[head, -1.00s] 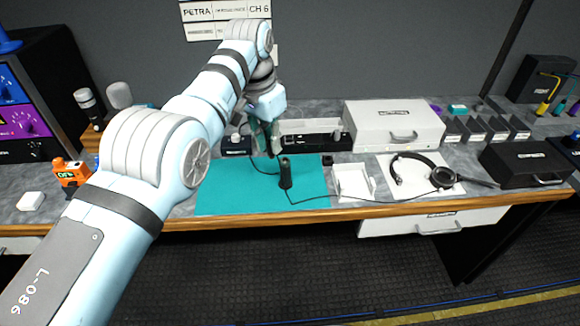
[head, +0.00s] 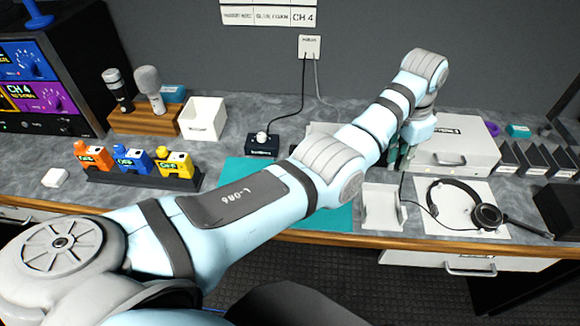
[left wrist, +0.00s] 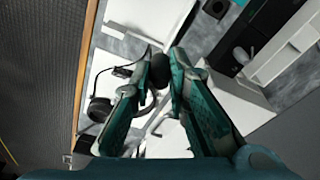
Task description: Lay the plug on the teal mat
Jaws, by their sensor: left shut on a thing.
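My left gripper (head: 398,160) is over the back of the table, near the front left of the white case. In the left wrist view its fingertips are closed on a small dark thing (left wrist: 160,70), which seems to be the plug. A thin cable runs from near it to the black headset (head: 470,206), which also shows in the wrist view (left wrist: 100,108). The teal mat (head: 330,218) lies left of the gripper. My left arm crosses in front of the mat and hides its middle. My right gripper is not in view.
A white open tray (head: 384,208) stands between mat and headset. The white case (head: 455,145) is behind. A black box (head: 262,145) with a cable to the wall socket (head: 309,46) sits behind the mat. Coloured packs (head: 130,160) stand in a rack at left.

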